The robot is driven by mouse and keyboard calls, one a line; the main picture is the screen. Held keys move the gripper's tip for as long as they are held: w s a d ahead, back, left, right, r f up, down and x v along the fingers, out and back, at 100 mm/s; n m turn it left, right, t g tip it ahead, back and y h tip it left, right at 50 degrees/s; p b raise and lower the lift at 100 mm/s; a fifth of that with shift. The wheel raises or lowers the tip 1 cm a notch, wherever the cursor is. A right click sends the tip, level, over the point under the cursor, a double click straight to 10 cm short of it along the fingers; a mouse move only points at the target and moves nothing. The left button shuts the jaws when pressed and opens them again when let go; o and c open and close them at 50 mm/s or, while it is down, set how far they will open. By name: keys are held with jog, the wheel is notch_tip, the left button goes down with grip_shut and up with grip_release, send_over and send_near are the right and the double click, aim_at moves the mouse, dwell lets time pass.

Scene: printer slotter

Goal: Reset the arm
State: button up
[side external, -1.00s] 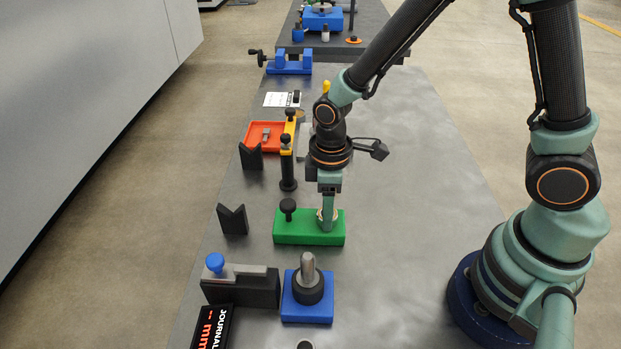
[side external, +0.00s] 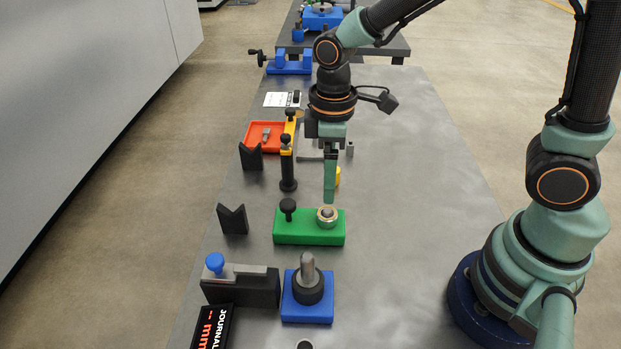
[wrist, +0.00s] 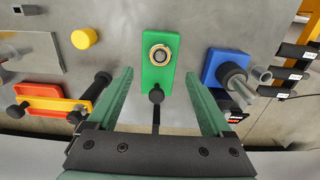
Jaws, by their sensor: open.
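My gripper (side external: 330,178) is raised above the grey table, just above and behind the green block. In the wrist view my gripper (wrist: 160,98) has its two green fingers spread wide with nothing between them. The green block (side external: 308,236) carries a metal ring (side external: 327,214) and a black knob (side external: 288,207). The ring also shows in the wrist view (wrist: 160,54), seated on the green block and clear of the fingers.
A blue block with a grey post (side external: 309,290) stands in front of the green block. A black stand (side external: 287,172), orange tray (side external: 258,134), yellow cylinder (wrist: 84,38) and black V-blocks (side external: 232,219) are nearby. The right side of the table (side external: 420,190) is clear.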

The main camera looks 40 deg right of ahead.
jog(key=s+d+r+m+t, duration=0.3)
jog(key=d+r+m+t, duration=0.2)
jog(key=d+r+m, duration=0.4)
notch_tip(320, 180, up, 3)
jog(key=shift+s+d+r+t, duration=0.1)
jog(key=shift+s+d+t, duration=0.25)
jog(key=shift+d, duration=0.3)
dwell(0.9)
